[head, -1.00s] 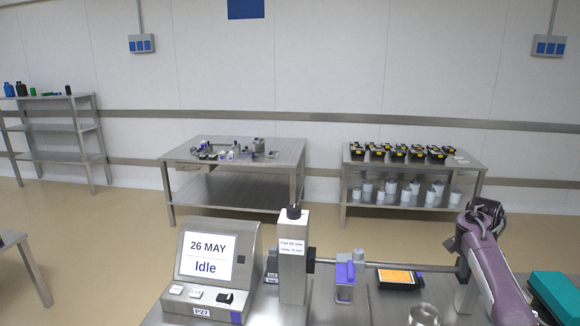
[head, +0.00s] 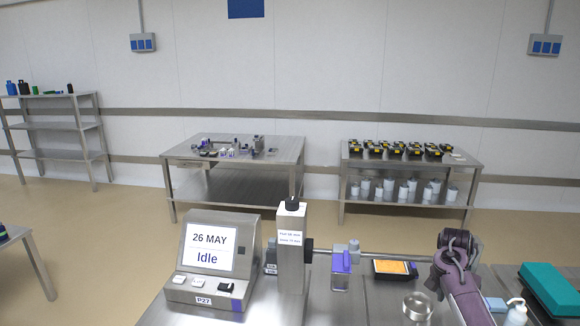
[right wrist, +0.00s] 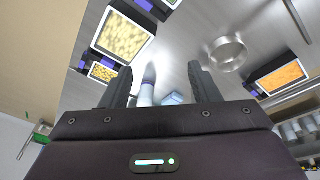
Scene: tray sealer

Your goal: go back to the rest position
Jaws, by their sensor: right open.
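My right arm (head: 462,285) rises at the right of the head view, over the steel bench; its gripper is not distinguishable there. In the right wrist view my right gripper (right wrist: 160,86) has its two dark fingers apart, with nothing held between them. A pale bottle (right wrist: 147,92) and a light blue item (right wrist: 172,98) show beyond the gap, lower down. My left gripper is in neither view.
The sealer's console (head: 210,262) reads "26 MAY Idle". A black tray with orange filling (head: 390,268), a metal ring (head: 417,306), a teal box (head: 552,290) and a pump bottle (head: 516,312) are on the bench near my arm.

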